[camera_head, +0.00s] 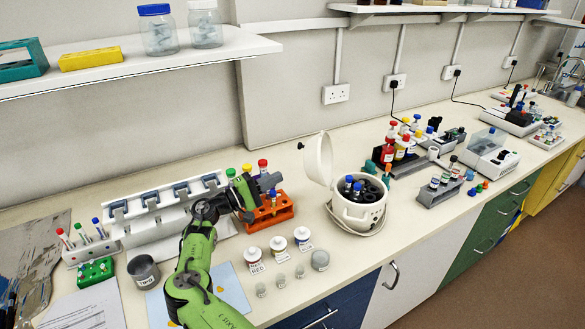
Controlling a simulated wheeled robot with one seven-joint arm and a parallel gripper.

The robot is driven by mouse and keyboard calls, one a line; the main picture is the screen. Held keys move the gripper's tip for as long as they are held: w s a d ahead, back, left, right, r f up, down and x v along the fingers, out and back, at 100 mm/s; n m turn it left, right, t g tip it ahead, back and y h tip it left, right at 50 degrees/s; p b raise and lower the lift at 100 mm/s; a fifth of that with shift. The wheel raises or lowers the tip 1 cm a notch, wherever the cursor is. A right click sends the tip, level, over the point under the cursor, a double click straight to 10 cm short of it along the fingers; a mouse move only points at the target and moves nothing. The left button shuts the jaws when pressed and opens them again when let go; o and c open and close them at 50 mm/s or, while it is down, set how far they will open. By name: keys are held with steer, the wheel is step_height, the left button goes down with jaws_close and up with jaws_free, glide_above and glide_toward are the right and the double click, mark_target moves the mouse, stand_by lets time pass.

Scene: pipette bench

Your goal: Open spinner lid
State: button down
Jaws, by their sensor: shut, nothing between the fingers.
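The spinner (350,219) is a white round pot on the bench, right of the middle. Its white lid (318,160) stands raised on the left side, hinged up and tilted back, with a dark knob at its outer edge. The opening shows a dark rotor with blue-capped tubes in it. My gripper (249,214) is left of the spinner, in front of the orange tube rack, apart from the lid. It is shut and empty; its fingertips are small and dark in this view.
The orange rack (270,219) with capped tubes stands close to my gripper. Several labelled jars (254,259) stand in front, between my arm and the spinner. A white pipette stand (150,224) is behind my arm. A grey rack (437,193) stands right of the spinner.

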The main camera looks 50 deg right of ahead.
mark_target(305, 162)
steer(key=x, duration=0.6)
steer(key=shift+d+p, duration=0.3)
steer(key=shift+s+r, duration=0.1)
steer(key=shift+s+d+r+m+y, duration=0.3)
steer(key=shift+s+r+m+y, duration=0.45)
steer(key=shift+r, duration=0.25)
steer(key=shift+d+r+m, duration=0.1)
steer(key=shift+m, duration=0.15)
